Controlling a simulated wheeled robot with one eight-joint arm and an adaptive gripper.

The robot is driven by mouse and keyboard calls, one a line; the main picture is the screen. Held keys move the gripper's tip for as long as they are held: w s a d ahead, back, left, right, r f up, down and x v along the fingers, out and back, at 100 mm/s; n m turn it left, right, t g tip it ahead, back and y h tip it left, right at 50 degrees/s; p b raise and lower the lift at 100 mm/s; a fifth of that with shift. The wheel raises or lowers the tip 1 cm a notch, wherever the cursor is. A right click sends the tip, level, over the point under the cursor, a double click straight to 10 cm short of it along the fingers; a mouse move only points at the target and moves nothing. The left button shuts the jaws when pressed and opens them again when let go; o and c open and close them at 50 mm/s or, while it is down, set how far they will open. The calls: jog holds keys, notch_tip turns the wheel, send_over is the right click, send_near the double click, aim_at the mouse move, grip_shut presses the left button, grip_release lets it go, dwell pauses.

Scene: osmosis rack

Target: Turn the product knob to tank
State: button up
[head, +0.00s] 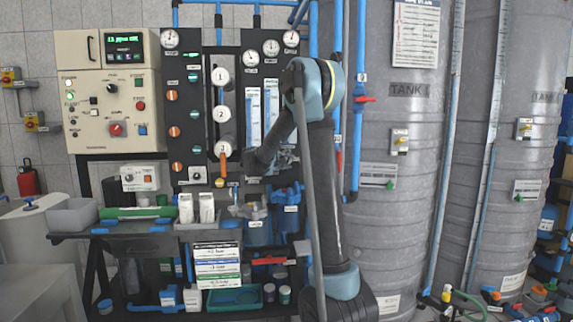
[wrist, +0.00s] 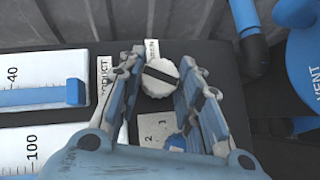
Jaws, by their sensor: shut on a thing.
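The product knob (wrist: 160,78) is a round white knob with a black bar across it, on a black panel in the wrist view. The bar slants from upper left to lower right. A "PRODUCT" label (wrist: 104,78) is left of it, and a small label (wrist: 152,48) above it is partly hidden and hard to read. My gripper (wrist: 166,68) is shut on the knob, one finger on each side. In the head view my gripper (head: 284,158) is at the panel's lower right, below the blue gauges, and the knob cannot be made out there.
Flow gauges (wrist: 45,97) are left of the knob in the wrist view. In the head view, a large grey tank (head: 400,130) stands right of my arm, and a cluttered bench shelf (head: 80,236) lies below the panel.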

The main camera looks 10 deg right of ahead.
jog(key=n+t+h, duration=0.2)
jog(key=n, duration=0.1)
jog(key=shift+s+a+f+t, duration=0.1)
jog(key=shift+f+t, duration=0.2)
jog(key=shift+f, duration=0.1)
jog(key=shift+n+h, duration=0.3)
jog(key=shift+n, duration=0.1)
jog(key=o, duration=1.1)
jog(key=shift+c, duration=0.2)
jog(key=v, duration=1.2)
jog(key=shift+f, duration=0.15)
